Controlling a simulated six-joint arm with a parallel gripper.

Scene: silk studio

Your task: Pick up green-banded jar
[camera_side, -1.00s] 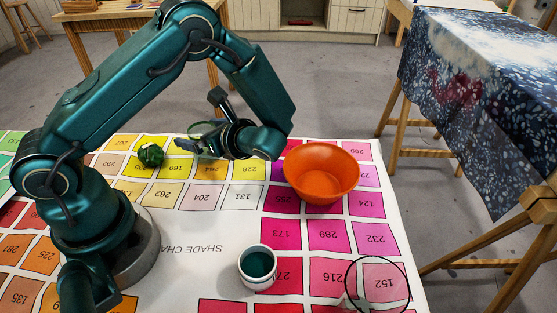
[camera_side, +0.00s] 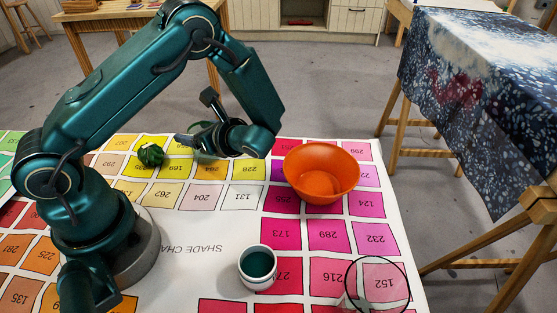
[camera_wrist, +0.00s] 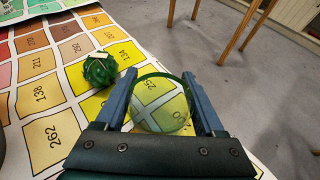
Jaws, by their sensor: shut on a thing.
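The green-banded jar (camera_wrist: 160,108) is clear glass with a green rim, and the yellow chart squares show through it. In the wrist view it stands between the two blue fingers of my gripper (camera_wrist: 160,74), which is shut on it near the rim. In the side view, the jar (camera_side: 207,156) is largely hidden behind my gripper (camera_side: 192,137), low over the yellow row of the chart. I cannot tell whether its base touches the chart.
A dark green lidded or tied ball-like object (camera_wrist: 100,70) lies close on the left. An orange bowl (camera_side: 320,170) stands right of my gripper. A white cup of teal liquid (camera_side: 258,268) and a clear black-rimmed jar (camera_side: 378,285) stand at the front. The chart's middle is clear.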

